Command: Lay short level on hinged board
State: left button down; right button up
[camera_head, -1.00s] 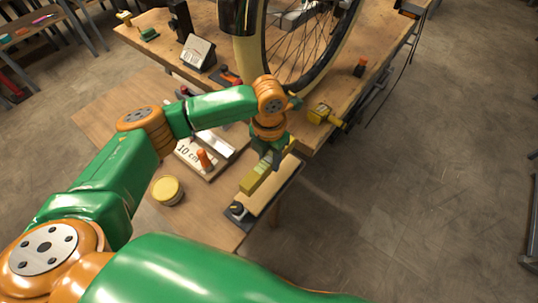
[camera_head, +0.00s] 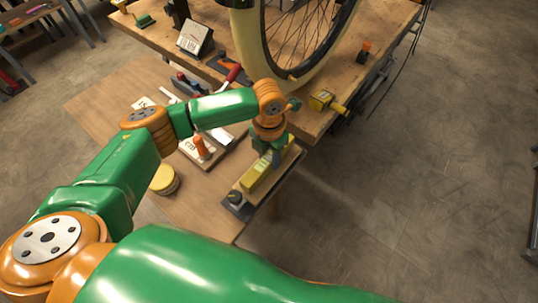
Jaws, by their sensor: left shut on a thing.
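The short yellow level (camera_head: 256,181) is held in my left gripper (camera_head: 272,153), whose fingers are shut on it from above. The level lies lengthwise along the hinged board (camera_head: 283,165), a narrow pale wooden board with a dark base and a black knob (camera_head: 234,197) at its near end. The level is over the board's middle, roughly parallel to it, with wood showing on both sides. I cannot tell whether it touches the board or is just above it. The gripper hides the level's far end. My right gripper is out of view.
Left of the board are a white marked board with an orange-handled tool (camera_head: 202,147) and a round yellow-lidded tin (camera_head: 164,180). A wheel (camera_head: 300,45) stands on the workbench behind, with a yellow tool (camera_head: 322,101) near its edge. Open floor lies to the right.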

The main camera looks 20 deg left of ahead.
pick_arm(q)
jog(key=shift+f, duration=0.35)
jog(key=shift+c, duration=2.1)
grip_release()
notch_tip(320, 180, up, 7)
jog(key=shift+r+b, duration=0.1)
jog(key=shift+b, duration=0.2)
